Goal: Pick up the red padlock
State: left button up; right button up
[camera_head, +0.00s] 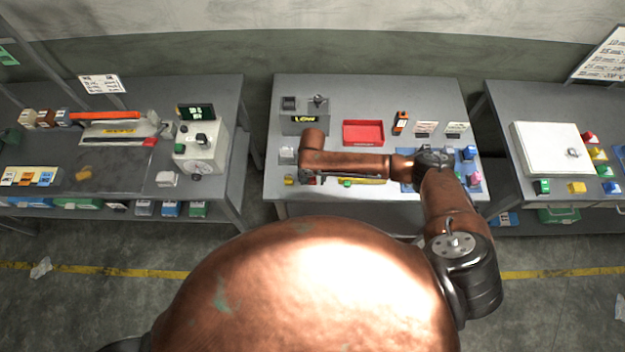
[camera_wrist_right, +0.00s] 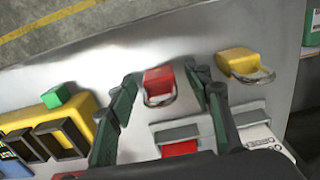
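The red padlock (camera_wrist_right: 158,80) lies on the grey table in the right wrist view, its metal shackle toward the bottom of the picture. My right gripper (camera_wrist_right: 165,76) is open, one finger on each side of the padlock, with gaps between it and the fingers. In the head view my right gripper (camera_head: 312,177) is low over the front left of the middle table, and the padlock is hard to make out there. My left gripper is not in view.
A yellow padlock (camera_wrist_right: 238,62) lies close beside the right finger. A grey block with a red label (camera_wrist_right: 180,149) is near the finger bases. A red tray (camera_head: 363,133) stands farther back.

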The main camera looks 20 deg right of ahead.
grip_shut()
dwell(0.3)
jog(key=shift+r, duration=0.1)
